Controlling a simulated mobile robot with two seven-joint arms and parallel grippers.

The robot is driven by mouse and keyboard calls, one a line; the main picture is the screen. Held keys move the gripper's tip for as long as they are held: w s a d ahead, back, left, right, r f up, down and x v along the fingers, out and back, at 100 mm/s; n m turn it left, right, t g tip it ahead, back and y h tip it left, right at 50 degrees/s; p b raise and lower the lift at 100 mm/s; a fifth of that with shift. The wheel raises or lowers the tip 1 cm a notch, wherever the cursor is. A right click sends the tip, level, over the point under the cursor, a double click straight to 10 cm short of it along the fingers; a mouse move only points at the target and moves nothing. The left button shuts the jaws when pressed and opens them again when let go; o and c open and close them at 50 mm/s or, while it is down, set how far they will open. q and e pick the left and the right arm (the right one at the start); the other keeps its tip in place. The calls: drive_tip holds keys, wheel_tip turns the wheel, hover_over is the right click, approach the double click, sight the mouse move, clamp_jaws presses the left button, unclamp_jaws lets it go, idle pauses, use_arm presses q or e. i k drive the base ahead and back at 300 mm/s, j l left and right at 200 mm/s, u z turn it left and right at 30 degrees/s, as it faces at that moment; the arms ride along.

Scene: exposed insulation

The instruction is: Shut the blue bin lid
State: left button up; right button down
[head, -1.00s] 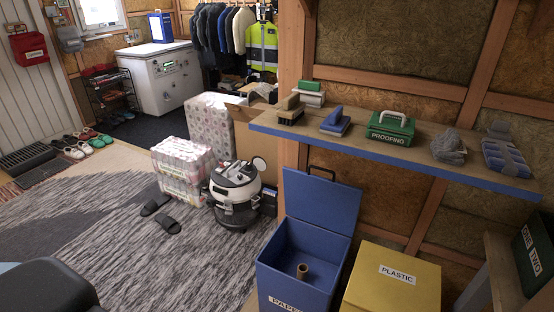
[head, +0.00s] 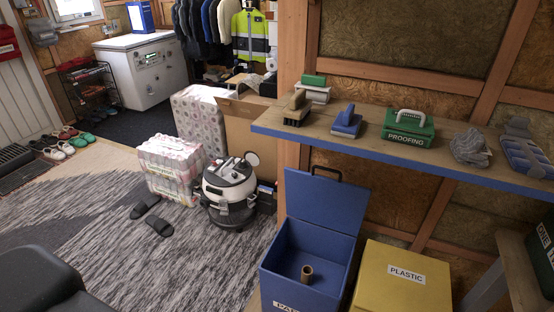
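The blue bin (head: 282,262) stands on the floor at the lower middle of the head view, with part of a label showing at the bottom edge. Its blue lid (head: 323,212) is open and stands up at the back of the bin, leaning near the wall. A brown cardboard tube (head: 307,273) stands inside the bin. Neither of my grippers shows in the view. A dark rounded shape at the lower left corner may be part of my body.
A yellow bin (head: 400,281) marked PLASTIC stands shut to the right. A blue-edged shelf (head: 375,149) with brushes and a green PROOFING box (head: 407,131) overhangs behind.

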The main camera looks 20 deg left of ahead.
sight(338, 205)
drive_tip(key=i+j+z, duration=0.35)
drive_tip(key=j, duration=1.05)
drive_tip(key=j+z, duration=0.35)
drive_tip(key=j, duration=1)
drive_tip(key=i+j+z, duration=0.25)
drive_tip(key=j, duration=0.65)
drive_tip(key=j+z, duration=0.3)
drive_tip(key=j, duration=0.6)
drive_tip(key=i+j, duration=0.1)
drive_tip(key=j, duration=0.5)
drive_tip(key=j+z, duration=0.1)
drive_tip(key=j, duration=0.45)
drive_tip(key=i, duration=0.05)
